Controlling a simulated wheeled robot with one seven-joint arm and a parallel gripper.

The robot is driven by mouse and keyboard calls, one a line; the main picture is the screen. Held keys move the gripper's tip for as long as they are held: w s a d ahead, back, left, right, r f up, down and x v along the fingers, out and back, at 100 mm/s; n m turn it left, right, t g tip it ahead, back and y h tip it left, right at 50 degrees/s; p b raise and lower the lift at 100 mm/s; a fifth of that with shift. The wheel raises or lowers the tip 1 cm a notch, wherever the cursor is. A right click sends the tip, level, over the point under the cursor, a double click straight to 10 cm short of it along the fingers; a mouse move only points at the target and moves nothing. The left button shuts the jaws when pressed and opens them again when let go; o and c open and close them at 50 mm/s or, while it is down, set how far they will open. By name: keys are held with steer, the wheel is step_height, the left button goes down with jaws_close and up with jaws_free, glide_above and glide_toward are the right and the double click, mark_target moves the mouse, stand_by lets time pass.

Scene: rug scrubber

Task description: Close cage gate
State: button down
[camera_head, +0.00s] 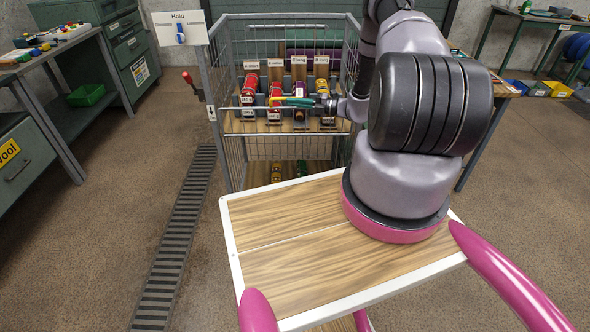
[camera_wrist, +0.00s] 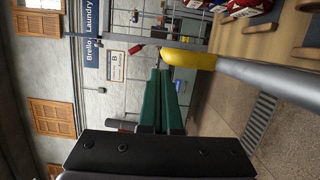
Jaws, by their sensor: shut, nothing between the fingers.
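The wire-mesh cage (camera_head: 228,160) stands ahead, beyond a wooden-topped surface. A thin horizontal bar (camera_head: 240,108) crosses its front; I cannot tell surely whether this is part of the gate, or how far the gate stands open. My gripper (camera_head: 290,101) is at the cage front, close to this bar, with its green fingers pointing left. In the wrist view my gripper (camera_wrist: 160,76) is shut with its green fingers together and nothing between them. A grey rod with a yellow end (camera_wrist: 190,60) lies just beside the fingertips; contact is unclear.
Red and yellow labelled items (camera_head: 250,88) stand on the cage shelf. A Hold sign (camera_head: 180,28) and a red-handled lever (camera_head: 190,82) are at the cage's left. The wooden-topped surface (camera_head: 300,235) lies in front. Workbenches line the left; open floor lies between.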

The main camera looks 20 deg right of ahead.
steer(key=shift+w+d+r, duration=0.1)
steer(key=shift+w+d, duration=0.05)
steer(key=shift+w, duration=0.45)
steer(key=shift+s, duration=0.1)
